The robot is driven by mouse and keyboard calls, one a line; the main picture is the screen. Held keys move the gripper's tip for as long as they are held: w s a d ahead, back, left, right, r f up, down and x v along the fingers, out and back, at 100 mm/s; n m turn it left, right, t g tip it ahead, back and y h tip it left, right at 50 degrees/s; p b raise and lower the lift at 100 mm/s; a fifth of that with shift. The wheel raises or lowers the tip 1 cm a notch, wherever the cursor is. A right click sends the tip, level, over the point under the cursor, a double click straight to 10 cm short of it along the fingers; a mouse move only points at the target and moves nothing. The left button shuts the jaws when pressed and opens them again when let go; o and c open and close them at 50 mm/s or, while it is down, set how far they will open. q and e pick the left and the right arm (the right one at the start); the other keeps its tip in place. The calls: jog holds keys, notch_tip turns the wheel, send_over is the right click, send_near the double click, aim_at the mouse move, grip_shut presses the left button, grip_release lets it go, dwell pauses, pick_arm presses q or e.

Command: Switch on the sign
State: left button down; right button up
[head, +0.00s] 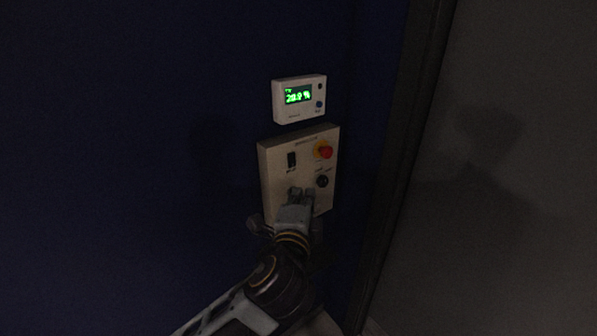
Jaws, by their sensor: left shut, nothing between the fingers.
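A pale control panel (275,163) is mounted on the dark blue wall in the middle of the head view. It carries a black rocker switch (292,160) at upper left, a red push button on a yellow base (325,150) at upper right, and a dark round knob (322,181) below it. My left gripper (301,192) is shut and empty, its tips in front of the panel's lower part. I cannot tell whether the tips touch it. The gripper hides the panel's bottom. No lit sign is visible. My right gripper is not in view.
A white display box (299,99) with green lit digits hangs on the wall just above the panel. A dark vertical frame edge (410,130) runs to the right of the panel, with a grey wall (530,120) beyond. The blue wall (130,130) at left is bare.

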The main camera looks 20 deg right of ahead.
pick_arm(q)
jog(key=shift+w, duration=0.15)
jog(key=p, duration=0.3)
send_near(292, 160)
jog(key=shift+w+d+f, duration=1.05)
jog(key=shift+w+d, duration=1.45)
jog(key=shift+f+b, duration=0.1)
jog(key=shift+b, duration=0.2)
jog(key=shift+w+a+f+m+t+b, duration=0.1)
jog(key=shift+w+f+m+t+b, duration=0.15)
jog(key=shift+b, duration=0.3)
jog(key=shift+r, duration=0.15)
